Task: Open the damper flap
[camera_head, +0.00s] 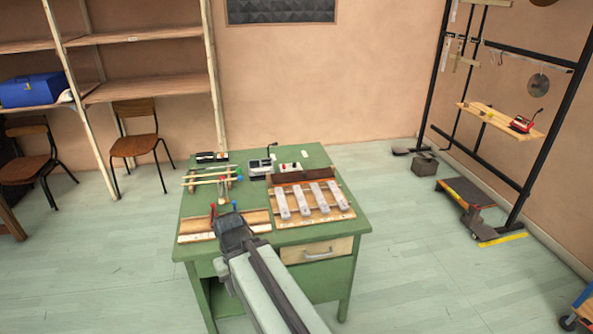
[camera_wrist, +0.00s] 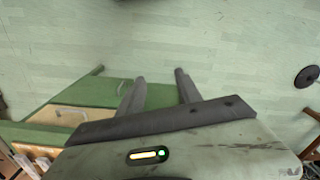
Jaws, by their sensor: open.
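My gripper (camera_wrist: 159,76) is open and empty in the wrist view, its two dark fingers apart over the floor and the green desk's edge. In the head view the end of my arm (camera_head: 235,232) is over the front edge of the green desk (camera_head: 192,243), left of the bar instrument. That instrument has several pale bars (camera_head: 300,199) on a wooden base. A dark brown board (camera_head: 303,175) runs along their back edge; it may be the damper flap, but I cannot tell for sure. My gripper is apart from it. My arm hides part of the desk front.
Wooden sticks (camera_head: 207,178) on a rack, a wooden trough (camera_head: 196,226) and small devices (camera_head: 261,166) share the desk top. A drawer with a handle (camera_head: 318,254) is under the bars. A black frame (camera_head: 516,205) stands at right.

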